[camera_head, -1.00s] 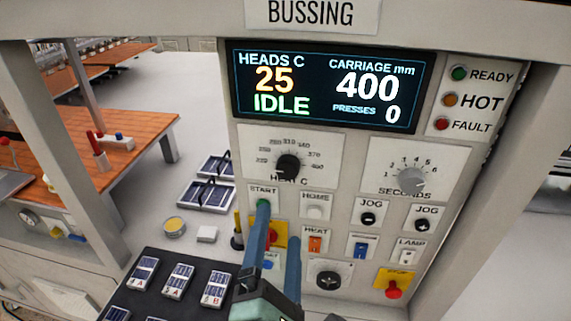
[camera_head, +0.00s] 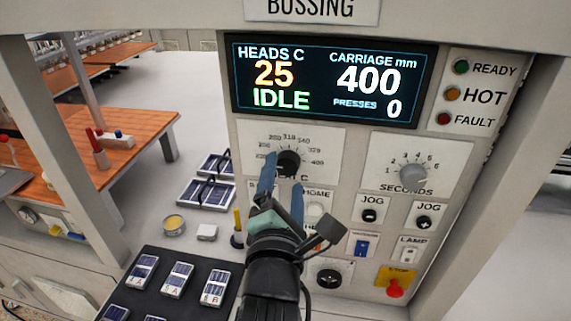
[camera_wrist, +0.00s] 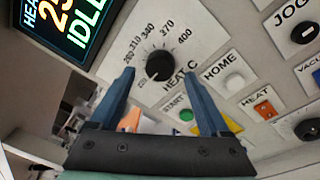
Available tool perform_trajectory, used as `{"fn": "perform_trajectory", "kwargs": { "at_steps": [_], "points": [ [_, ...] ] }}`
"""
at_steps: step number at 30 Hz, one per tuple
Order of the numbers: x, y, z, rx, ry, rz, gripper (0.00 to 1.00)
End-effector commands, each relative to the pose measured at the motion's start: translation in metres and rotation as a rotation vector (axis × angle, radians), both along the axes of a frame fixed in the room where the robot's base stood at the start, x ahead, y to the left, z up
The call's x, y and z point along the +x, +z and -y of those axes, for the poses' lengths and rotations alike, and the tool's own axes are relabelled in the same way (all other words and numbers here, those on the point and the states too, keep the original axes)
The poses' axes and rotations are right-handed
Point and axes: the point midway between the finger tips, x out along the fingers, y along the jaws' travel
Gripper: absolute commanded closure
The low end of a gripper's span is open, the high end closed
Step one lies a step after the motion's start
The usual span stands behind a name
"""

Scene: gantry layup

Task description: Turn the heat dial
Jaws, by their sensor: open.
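The heat dial (camera_head: 289,161) is a black round knob on a white plate with printed temperature marks, at the upper left of the control panel. In the wrist view the black knob (camera_wrist: 159,65) shows beyond and between the fingertips, with a light pointer mark toward its lower left. My gripper (camera_head: 283,170) is open, its two blue fingers pointing up at the panel, the left fingertip just left of the dial and the right one below right of it. In the wrist view my gripper (camera_wrist: 160,80) holds nothing between its fingers. I cannot tell whether a fingertip touches the panel.
The seconds dial (camera_head: 413,174) is to the right. The home button (camera_wrist: 235,82), heat switch (camera_wrist: 265,109), jog buttons and red stop button (camera_head: 394,288) sit around and below. The display (camera_head: 325,83) reads 25 and IDLE. A dark tray (camera_head: 150,290) of small panels lies lower left.

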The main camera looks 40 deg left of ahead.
Motion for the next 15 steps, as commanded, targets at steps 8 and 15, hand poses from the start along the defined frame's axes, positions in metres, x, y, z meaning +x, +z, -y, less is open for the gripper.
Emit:
{"fn": "perform_trajectory", "kwargs": {
  "at_steps": [8, 15],
  "points": [
    [0.016, 0.001, -0.012, 0.002, 0.0, 0.0, 0.2],
    [0.016, 0.0, -0.012, 0.001, 0.0, 0.001, 0.2]
  ]
}}
